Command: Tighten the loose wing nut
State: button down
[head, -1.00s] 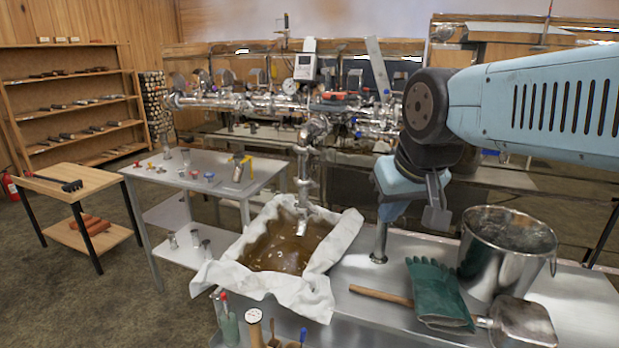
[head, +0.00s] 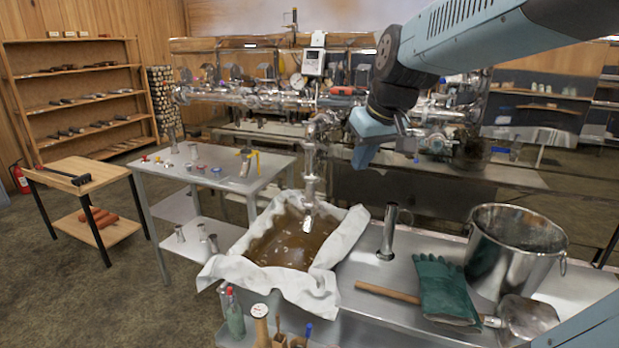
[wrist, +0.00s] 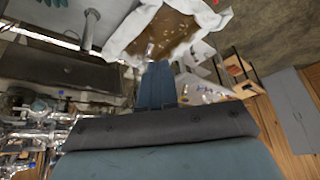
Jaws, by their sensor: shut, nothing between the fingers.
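I cannot make out a wing nut in either view. The shiny pipework of the evaporator (head: 250,97) runs across the back, with a spout pipe (head: 310,175) coming down over a cloth-lined pan. My gripper (head: 361,163) is just right of this pipe in the picture, above the bench, and looks apart from it. In the wrist view my gripper (wrist: 157,68) is shut and empty, seen against the edge of the pan. Fittings at the joint of the pipe are too small to tell apart.
The pan's white cloth (head: 345,237) holds brown syrup. A metal pail (head: 515,255), green gloves (head: 443,288), a scoop (head: 527,318) and a short upright tube (head: 389,232) are on the bench. A side table (head: 220,170) with small parts stands left.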

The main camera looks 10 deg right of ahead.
jog(key=w+d+f+n+y, duration=0.1)
jog(key=w+f+n+y, duration=0.15)
jog(key=w, duration=1.55)
jog(key=n, duration=0.3)
send_over(318, 183)
jog(key=s+d, duration=0.5)
jog(key=s, duration=0.1)
notch_tip(318, 183, down, 8)
jog(key=shift+y, duration=0.45)
jog(key=shift+s+d+f+x, duration=0.15)
jog(key=shift+d+f+x, duration=0.1)
jog(key=shift+x, duration=1.9)
jog(key=shift+s+d+f+x, duration=0.15)
jog(key=shift+d+x, duration=0.1)
jog(key=shift+x, duration=1.85)
jog(key=shift+s+d+f+x, duration=0.2)
jog(key=shift+x, duration=1.95)
